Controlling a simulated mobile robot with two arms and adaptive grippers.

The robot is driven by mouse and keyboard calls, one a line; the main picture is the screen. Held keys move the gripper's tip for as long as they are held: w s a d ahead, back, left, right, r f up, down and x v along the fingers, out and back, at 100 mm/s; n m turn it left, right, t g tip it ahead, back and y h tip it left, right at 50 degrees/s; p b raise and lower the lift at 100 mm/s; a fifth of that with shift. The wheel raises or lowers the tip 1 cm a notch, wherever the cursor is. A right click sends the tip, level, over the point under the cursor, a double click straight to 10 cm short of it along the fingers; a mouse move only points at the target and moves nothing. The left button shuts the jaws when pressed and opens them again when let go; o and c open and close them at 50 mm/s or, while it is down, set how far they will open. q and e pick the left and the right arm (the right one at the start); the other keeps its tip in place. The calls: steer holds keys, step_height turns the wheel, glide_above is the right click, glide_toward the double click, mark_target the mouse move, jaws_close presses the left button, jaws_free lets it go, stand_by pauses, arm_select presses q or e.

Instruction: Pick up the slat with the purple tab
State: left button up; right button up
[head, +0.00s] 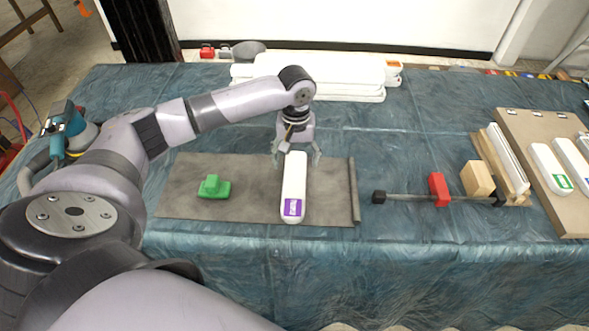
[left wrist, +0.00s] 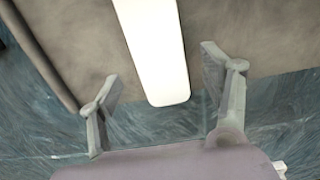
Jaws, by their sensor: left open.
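The white slat with the purple tab (head: 294,180) lies lengthwise on a grey-brown mat (head: 245,208), its purple tab at the near end. In the left wrist view the slat (left wrist: 155,45) is a plain white bar with a rounded end; its tab is out of that view. My left gripper (head: 296,158) is at the slat's far end, pointing down. In the left wrist view my left gripper (left wrist: 158,88) is open, one finger on each side of the slat with gaps between. My right gripper is not in view.
A green block (head: 214,187) sits on the mat left of the slat. A bar clamp with a red jaw (head: 438,189) lies to the right. A board (head: 545,185) at far right holds white slats. White slabs (head: 320,80) are stacked behind. A sander (head: 66,130) stands at left.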

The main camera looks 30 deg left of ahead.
mark_target(295, 168)
arm_select(q)
steer(key=shift+a+f, duration=0.1)
steer(key=shift+f, duration=1.45)
steer(key=shift+c, duration=0.2)
steer(key=c, duration=1.3)
steer(key=shift+r, duration=0.1)
